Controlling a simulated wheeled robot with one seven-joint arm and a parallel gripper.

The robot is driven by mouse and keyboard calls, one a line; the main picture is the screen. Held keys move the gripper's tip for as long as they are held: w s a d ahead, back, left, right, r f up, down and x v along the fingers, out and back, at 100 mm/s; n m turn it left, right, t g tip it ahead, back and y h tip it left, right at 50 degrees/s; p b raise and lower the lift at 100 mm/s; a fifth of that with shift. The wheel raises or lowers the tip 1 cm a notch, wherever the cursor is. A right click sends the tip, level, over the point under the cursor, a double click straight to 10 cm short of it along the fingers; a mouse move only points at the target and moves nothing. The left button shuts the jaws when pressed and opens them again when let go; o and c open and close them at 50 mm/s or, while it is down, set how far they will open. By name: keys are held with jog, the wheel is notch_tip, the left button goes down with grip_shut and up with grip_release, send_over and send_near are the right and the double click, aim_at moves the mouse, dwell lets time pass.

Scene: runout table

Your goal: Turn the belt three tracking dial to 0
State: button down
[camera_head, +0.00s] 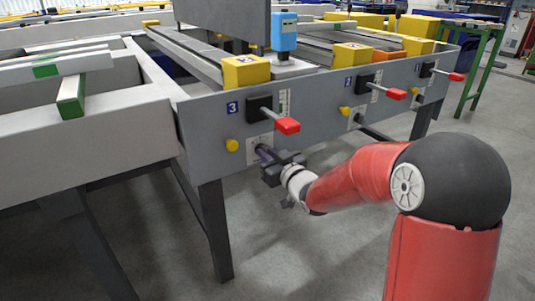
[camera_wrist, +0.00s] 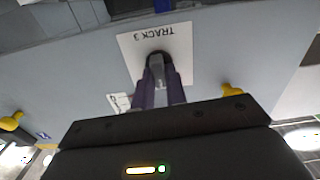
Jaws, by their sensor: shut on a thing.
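The belt three tracking dial (camera_wrist: 157,62) sits on a white plate marked "TRACK 3" (camera_wrist: 180,40), which appears upside down in the wrist view. In the head view this plate (camera_head: 252,146) is on the grey side panel, below the red-tipped lever by the blue "3" label (camera_head: 233,108). My gripper (camera_wrist: 160,85) is shut on the dial, with one finger on each side of it. In the head view my gripper (camera_head: 266,155) reaches the plate from the right. The fingers and the gripper body hide most of the dial, and its pointer and setting cannot be read.
The red-tipped lever (camera_head: 287,126) of belt three sticks out just above my gripper. A yellow knob (camera_head: 232,145) is left of the plate. Similar levers (camera_head: 396,94) and yellow knobs sit along the panel to the right. A table leg (camera_head: 214,230) stands below left.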

jog(key=shift+f+m, duration=0.1)
jog(key=shift+m, duration=0.2)
jog(key=c, duration=1.4)
grip_release()
jog(key=shift+c, duration=0.2)
jog(key=v, duration=0.7)
jog(key=shift+s+d, duration=0.25)
jog(key=shift+s, duration=0.1)
